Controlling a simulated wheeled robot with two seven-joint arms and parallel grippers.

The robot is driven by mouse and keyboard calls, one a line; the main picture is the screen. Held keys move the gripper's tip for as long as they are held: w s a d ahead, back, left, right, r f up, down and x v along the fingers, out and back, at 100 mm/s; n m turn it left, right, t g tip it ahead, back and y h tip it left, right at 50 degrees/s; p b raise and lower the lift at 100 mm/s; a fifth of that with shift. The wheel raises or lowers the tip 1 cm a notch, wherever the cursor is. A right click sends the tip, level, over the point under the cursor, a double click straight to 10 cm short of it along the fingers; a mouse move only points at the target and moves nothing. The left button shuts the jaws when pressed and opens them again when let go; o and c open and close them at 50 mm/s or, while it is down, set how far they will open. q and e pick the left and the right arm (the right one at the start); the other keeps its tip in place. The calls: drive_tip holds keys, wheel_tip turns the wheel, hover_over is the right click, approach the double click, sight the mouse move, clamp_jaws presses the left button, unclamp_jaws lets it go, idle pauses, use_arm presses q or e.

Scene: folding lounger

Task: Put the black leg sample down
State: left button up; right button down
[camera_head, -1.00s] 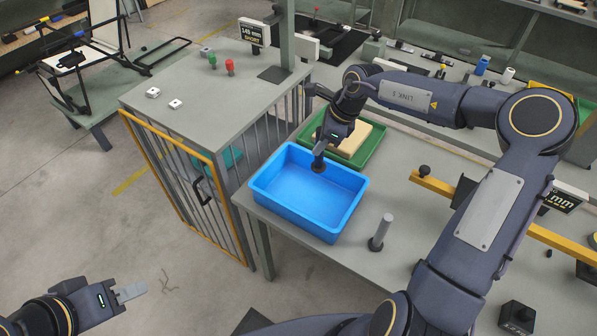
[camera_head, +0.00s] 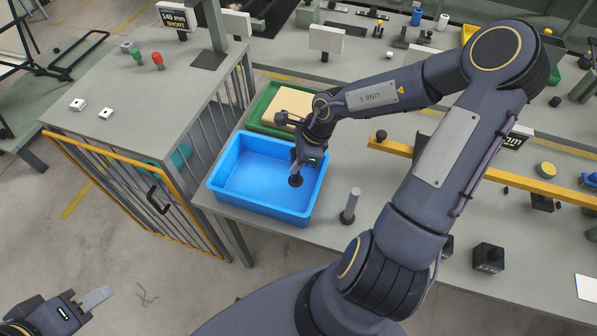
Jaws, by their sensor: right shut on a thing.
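My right gripper (camera_head: 298,166) is shut on the black leg sample (camera_head: 295,181), a small dark piece with a round end that points down. The gripper hides most of it. It is held over the right part of the blue bin (camera_head: 228,205); I cannot tell whether it touches the bin floor. The rest of the bin looks empty. My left gripper (camera_head: 97,298) is low at the left, over the bare floor, away from the table. Its pale fingers look like one piece, so I cannot tell its opening.
A grey rod on a black foot (camera_head: 350,205) stands upright right of the bin. A green tray (camera_head: 258,121) with a tan block (camera_head: 283,108) lies behind it. A yellow rail (camera_head: 408,153) and a black block (camera_head: 488,257) are further right. A grey cabinet (camera_head: 125,80) is left.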

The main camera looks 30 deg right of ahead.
sight(298, 174)
drive_tip(key=shift+s+f, duration=0.2)
drive_tip(key=shift+f, duration=0.05)
drive_tip(key=f, duration=0.1)
drive_tip(key=s+f, duration=0.1)
drive_tip(key=f, duration=0.1)
drive_tip(key=shift+f+b, duration=0.1)
drive_tip(key=shift+b, duration=0.25)
drive_tip(key=shift+w+d+f, duration=0.1)
drive_tip(key=shift+w+f, duration=0.05)
drive_tip(key=shift+f, duration=0.25)
drive_tip(key=c, duration=1.3)
unclamp_jaws()
drive_tip(key=shift+o, duration=0.2)
